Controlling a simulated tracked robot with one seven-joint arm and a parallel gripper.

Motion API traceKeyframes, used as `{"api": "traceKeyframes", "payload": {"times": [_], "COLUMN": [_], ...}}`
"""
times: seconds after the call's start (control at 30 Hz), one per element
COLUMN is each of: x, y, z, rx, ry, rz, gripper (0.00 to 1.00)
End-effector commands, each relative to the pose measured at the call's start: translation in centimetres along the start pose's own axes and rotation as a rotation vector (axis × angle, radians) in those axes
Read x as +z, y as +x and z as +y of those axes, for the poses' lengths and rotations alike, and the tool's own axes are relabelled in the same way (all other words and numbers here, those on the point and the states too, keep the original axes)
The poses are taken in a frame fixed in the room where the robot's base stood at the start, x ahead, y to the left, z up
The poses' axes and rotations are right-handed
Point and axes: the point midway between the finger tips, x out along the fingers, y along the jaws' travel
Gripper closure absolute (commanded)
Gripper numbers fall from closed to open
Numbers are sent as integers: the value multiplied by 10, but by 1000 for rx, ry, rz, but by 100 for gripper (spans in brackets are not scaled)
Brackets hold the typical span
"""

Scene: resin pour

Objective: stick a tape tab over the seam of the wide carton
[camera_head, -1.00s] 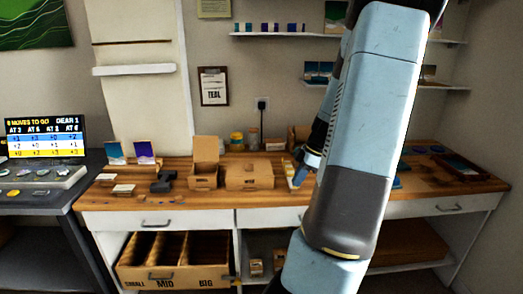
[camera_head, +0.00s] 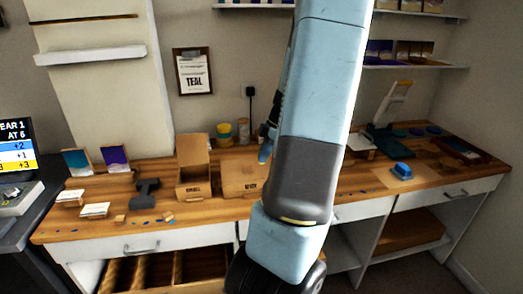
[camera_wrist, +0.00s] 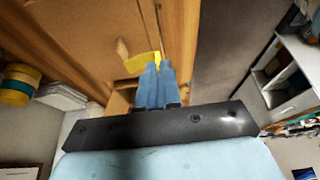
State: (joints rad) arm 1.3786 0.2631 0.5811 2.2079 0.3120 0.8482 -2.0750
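The wide carton (camera_head: 241,180) is a closed brown box on the wooden worktop in the head view, its right side partly hidden by my arm. A narrower carton (camera_head: 192,190) with its lid raised stands to its left. My gripper (camera_wrist: 158,66) has blue fingers close together in the wrist view, with a yellow tape tab (camera_wrist: 138,63) at their tips; they look shut on it. In the head view the blue fingers (camera_head: 265,152) show just above the wide carton's right part, left of my arm. I cannot tell the height gap. The seam is not clear.
Yellow-banded jars (camera_head: 224,135) stand behind the cartons. A blue object on a tan pad (camera_head: 402,171) and a dark green device (camera_head: 388,140) are to the right.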

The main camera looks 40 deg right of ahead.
Motion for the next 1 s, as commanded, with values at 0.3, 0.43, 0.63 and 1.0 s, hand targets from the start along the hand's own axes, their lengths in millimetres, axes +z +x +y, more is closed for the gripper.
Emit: {"api": "traceKeyframes", "payload": {"times": [0.3,0.43,0.63,1.0], "x": [20,26,33,38], "y": [17,28,44,56], "z": [-2,-2,-2,-1], "rx": [6,8,9,10], "ry": [23,25,26,25], "rz": [3,2,1,0], "gripper": [100,100,100,100]}}
